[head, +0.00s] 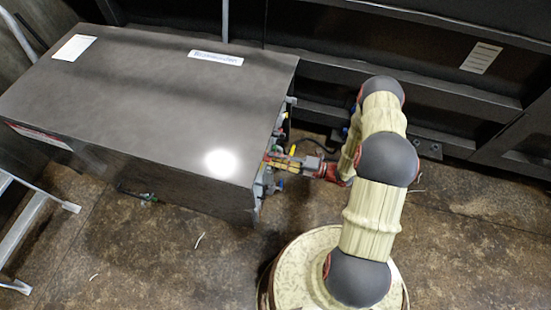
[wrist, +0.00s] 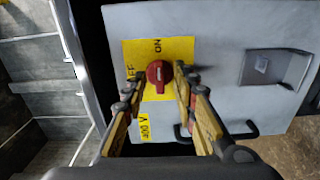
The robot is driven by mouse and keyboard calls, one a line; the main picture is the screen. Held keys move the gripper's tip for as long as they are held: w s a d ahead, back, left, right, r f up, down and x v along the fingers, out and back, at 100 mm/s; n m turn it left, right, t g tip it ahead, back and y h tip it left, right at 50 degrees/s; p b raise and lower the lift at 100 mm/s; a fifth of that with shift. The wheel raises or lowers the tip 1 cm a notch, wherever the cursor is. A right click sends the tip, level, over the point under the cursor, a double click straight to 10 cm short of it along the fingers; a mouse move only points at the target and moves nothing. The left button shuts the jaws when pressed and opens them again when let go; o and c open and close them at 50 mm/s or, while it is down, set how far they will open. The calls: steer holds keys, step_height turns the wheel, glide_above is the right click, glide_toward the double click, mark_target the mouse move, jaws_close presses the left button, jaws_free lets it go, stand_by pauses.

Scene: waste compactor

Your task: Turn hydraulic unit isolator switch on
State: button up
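The isolator switch (wrist: 159,74) is a red rotary knob on a yellow plate, fixed to the light grey face of a cabinet. The plate (wrist: 180,48) carries the words "ON" and, partly hidden, "OFF". My gripper (wrist: 160,82) is open in the wrist view, one finger on each side of the knob. I cannot tell whether the fingers touch it. In the head view my gripper (head: 292,165) is at the right end of the large grey hydraulic unit (head: 150,95). The knob itself is not clear there.
A yellow "400 V" label (wrist: 144,134) and a dark handle (wrist: 240,133) are below the knob. A grey recessed latch (wrist: 275,70) is to its right. A metal frame (head: 30,230) stands at the left. Dark machine walls line the back. Floor at the lower right is clear.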

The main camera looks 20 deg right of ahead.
steer(key=v, duration=1.2)
stand_by(0.3)
